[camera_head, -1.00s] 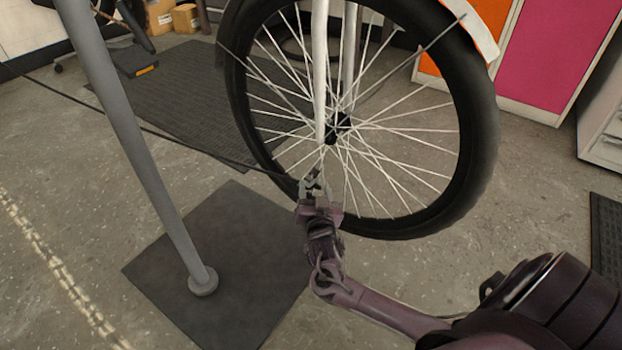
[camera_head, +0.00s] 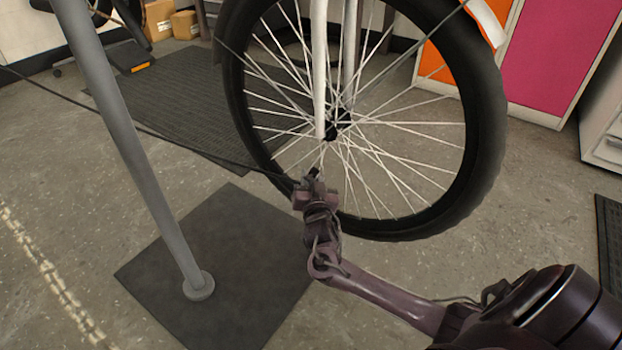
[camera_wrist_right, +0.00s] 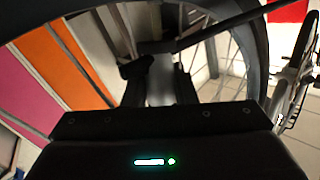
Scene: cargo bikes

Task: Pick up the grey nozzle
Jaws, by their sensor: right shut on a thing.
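The nozzle (camera_head: 313,172) is a small dark shape at the end of a thin black hose, in front of the lower left of the bike wheel. My right gripper (camera_head: 307,184) is shut on it, and its jaws hide most of it in the head view. In the right wrist view the grey nozzle (camera_wrist_right: 160,82) stands just beyond the gripper's dark edge, with a black part at its left. My left gripper is not in view.
The bike's front wheel (camera_head: 470,170) stands close behind my right gripper. A grey post (camera_head: 135,140) rises from a dark floor plate (camera_head: 240,240) at the left. The hose (camera_head: 190,148) runs off to the left. Orange and pink cabinets (camera_head: 560,55) stand at the back right.

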